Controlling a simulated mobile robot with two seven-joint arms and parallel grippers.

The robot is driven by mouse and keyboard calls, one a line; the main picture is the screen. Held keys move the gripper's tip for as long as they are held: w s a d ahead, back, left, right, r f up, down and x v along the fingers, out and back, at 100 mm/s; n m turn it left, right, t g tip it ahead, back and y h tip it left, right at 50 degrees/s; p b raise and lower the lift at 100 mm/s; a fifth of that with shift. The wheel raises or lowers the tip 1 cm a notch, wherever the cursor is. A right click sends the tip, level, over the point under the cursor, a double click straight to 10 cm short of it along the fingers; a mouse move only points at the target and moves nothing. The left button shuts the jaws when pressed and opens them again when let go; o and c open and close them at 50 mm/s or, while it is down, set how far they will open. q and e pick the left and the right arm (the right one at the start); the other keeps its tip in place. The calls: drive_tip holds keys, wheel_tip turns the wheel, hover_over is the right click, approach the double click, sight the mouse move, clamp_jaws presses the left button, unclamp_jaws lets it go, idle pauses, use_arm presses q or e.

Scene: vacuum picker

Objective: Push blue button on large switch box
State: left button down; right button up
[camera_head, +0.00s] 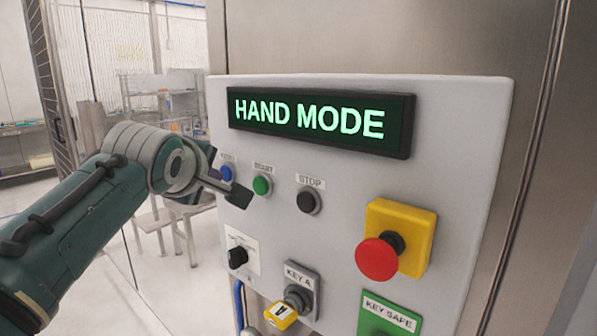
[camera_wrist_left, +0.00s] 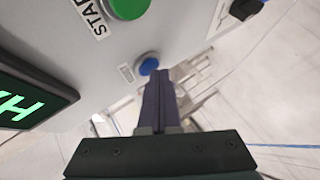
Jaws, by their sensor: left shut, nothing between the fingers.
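The large switch box (camera_head: 330,210) is a light grey panel with a display reading "HAND MODE". The blue button (camera_head: 226,172) sits at its upper left, left of the green START button (camera_head: 262,185). It also shows in the left wrist view (camera_wrist_left: 148,65). My left gripper (camera_head: 240,195) comes in from the left, shut and empty, with its dark fingertips in front of the panel close to the blue button. In the left wrist view the closed fingers (camera_wrist_left: 158,95) point at the blue button, their tips just below it. Whether they touch it I cannot tell. My right gripper is not in view.
A black STOP button (camera_head: 308,200), a red emergency knob (camera_head: 377,260) on a yellow housing, a black rotary switch (camera_head: 238,257) and a yellow key (camera_head: 283,313) stick out from the panel. Shelving (camera_head: 160,95) stands behind at the left.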

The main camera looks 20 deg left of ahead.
use_arm(q)
drive_tip(key=shift+s+a+p, duration=0.25)
drive_tip(key=shift+s+p, duration=0.4)
drive_tip(key=shift+s, duration=0.05)
drive_tip(key=s+p, duration=0.1)
drive_tip(key=s+a+p, duration=0.1)
drive_tip(key=s+p, duration=0.1)
drive_tip(key=s+a+p, duration=0.1)
drive_tip(key=shift+s, duration=0.3)
idle(0.5)
